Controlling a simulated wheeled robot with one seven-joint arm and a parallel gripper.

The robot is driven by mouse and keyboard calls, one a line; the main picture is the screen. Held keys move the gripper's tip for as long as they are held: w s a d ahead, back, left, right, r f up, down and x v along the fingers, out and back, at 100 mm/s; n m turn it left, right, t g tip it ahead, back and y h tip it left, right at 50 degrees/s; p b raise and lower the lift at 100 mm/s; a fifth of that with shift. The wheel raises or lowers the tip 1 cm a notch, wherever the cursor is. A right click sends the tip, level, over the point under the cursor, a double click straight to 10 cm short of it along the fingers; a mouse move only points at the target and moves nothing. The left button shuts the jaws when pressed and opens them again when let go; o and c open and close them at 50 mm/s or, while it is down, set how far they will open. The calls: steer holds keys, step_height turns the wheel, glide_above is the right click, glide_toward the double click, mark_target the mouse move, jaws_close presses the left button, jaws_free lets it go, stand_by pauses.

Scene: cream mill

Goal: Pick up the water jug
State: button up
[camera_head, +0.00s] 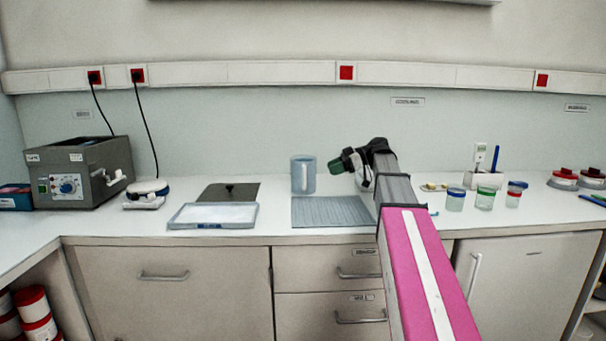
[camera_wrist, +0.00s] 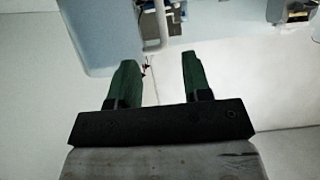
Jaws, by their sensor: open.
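The water jug (camera_head: 308,178) is a light blue-grey cylinder with a pale handle facing front. It stands upright on the counter behind the blue-grey ribbed mat. In the head view my gripper (camera_head: 338,165) is just to the right of the jug, at about its upper half. In the wrist view the jug (camera_wrist: 98,35) fills the upper left, with its pale handle (camera_wrist: 155,30) just beyond the fingers. My gripper (camera_wrist: 155,75) shows two green fingers apart, with nothing between them. The handle is ahead of the fingertips, nearer the left one.
The ribbed mat (camera_head: 330,211) lies at the counter's front. A shallow tray (camera_head: 213,215) and a dark lid (camera_head: 229,192) are to the left. A grey water bath (camera_head: 80,172) stands far left. Several small cups (camera_head: 485,197) stand to the right of my arm.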

mark_target(304, 177)
steer(key=x, duration=1)
steer(key=shift+s+a, duration=0.15)
steer(key=shift+a, duration=0.25)
jaws_close()
steer(key=shift+r, duration=0.1)
stand_by(0.9)
